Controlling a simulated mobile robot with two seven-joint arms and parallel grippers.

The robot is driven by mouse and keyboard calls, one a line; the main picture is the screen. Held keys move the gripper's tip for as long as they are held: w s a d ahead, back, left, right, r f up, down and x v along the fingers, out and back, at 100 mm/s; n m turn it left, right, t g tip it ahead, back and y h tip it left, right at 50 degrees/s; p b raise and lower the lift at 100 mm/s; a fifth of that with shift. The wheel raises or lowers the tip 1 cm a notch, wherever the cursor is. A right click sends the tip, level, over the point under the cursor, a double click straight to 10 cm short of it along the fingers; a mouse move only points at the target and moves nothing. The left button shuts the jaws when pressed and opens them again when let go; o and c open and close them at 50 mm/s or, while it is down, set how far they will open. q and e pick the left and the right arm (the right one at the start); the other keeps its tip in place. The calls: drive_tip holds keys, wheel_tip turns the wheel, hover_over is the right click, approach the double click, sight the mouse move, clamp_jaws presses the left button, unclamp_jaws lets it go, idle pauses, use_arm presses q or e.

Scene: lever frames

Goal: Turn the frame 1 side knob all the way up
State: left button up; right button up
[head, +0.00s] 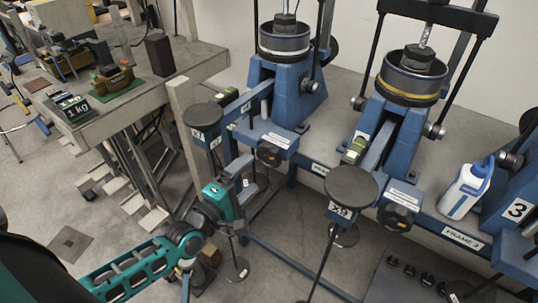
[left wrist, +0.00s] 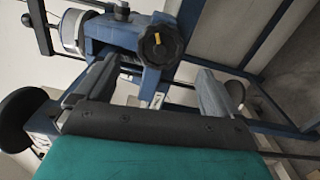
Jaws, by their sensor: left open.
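The side knob of frame 1 (head: 268,155) is black and ridged, on the front of the left blue lever frame (head: 289,95). In the left wrist view the knob (left wrist: 162,46) shows a yellow mark on its face. My left gripper (head: 247,174) is open and empty, just left of and below the knob in the head view. In the left wrist view its two grey fingers (left wrist: 158,72) spread to either side, with the knob beyond and between them. They look apart from it. My right gripper is not in view.
A bench (head: 203,61) is at upper left.

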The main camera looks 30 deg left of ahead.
sight(266, 157)
use_arm(q)
drive_tip(key=shift+n, duration=0.8)
drive_tip(key=w+b, duration=0.1)
drive_tip(key=w, duration=0.5)
drive_tip(key=w+d+b, duration=0.1)
drive_tip(key=w, duration=0.2)
drive_tip(key=shift+d+f+b, duration=0.1)
drive_tip(key=shift+b, duration=0.25)
drive_tip(key=shift+s, duration=0.1)
drive_tip(key=c, duration=1.4)
drive_tip(key=shift+r, duration=0.2)
